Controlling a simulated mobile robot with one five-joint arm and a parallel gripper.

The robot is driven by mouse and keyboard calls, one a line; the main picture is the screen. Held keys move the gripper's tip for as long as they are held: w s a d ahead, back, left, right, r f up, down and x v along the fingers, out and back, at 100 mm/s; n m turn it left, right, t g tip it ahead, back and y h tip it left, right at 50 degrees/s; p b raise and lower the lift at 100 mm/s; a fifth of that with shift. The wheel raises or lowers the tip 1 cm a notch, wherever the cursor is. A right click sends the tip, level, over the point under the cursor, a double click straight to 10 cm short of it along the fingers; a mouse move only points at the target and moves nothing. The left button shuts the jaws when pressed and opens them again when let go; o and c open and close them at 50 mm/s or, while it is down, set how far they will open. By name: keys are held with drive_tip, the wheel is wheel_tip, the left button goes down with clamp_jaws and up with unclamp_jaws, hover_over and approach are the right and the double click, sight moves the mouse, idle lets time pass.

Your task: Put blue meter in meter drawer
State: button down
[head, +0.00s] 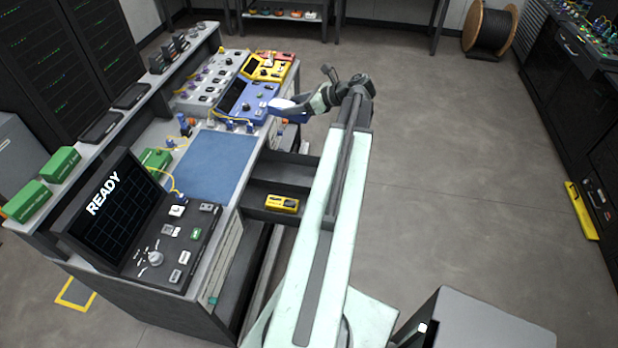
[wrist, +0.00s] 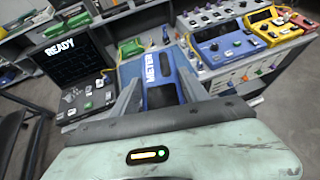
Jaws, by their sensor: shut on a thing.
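The blue meter (wrist: 160,93) is between my gripper's fingers (wrist: 161,100) in the wrist view, with white METER lettering on its face. My gripper (head: 287,108) is shut on it in the head view, where part of the blue meter (head: 291,116) shows below the light jaw. It is held at the bench's right edge, beside the blue instrument. Dark open drawers (head: 262,187) stick out from the bench's right side, nearer the camera than the gripper. A small yellow device (head: 283,203) is at the lower one. My arm hides their right ends. I cannot tell which is the meter drawer.
A blue mat (head: 208,165) lies on the bench beside the READY console (head: 115,215). A blue instrument (head: 247,101) and a yellow one (head: 265,68) stand at the bench's far end. Open floor (head: 460,170) lies to the right of my arm.

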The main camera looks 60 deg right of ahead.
drive_tip(key=shift+w+d+f, duration=0.15)
drive_tip(key=shift+w+f, duration=0.1)
drive_tip(key=shift+w, duration=0.1)
drive_tip(key=shift+w+f, duration=0.15)
wheel_tip(320, 180, down, 37)
drive_tip(key=s+m+h+b, duration=0.2)
drive_tip(key=s+b, duration=0.1)
drive_tip(key=b, duration=3.4)
drive_tip(key=w+d+f+b, duration=0.1)
drive_tip(key=w+d, duration=1)
drive_tip(key=shift+s+f+b, duration=0.1)
drive_tip(key=shift+f+b, duration=2.3)
drive_tip(key=shift+b, duration=0.2)
drive_tip(key=c, duration=0.6)
unclamp_jaws()
drive_tip(key=p+v, duration=0.2)
drive_tip(key=v, duration=0.2)
drive_tip(key=p+v, duration=0.2)
drive_tip(key=v, duration=0.2)
drive_tip(key=r+p+v, duration=0.1)
drive_tip(key=p+v, duration=0.2)
drive_tip(key=v, duration=0.1)
drive_tip(key=shift+r, duration=0.15)
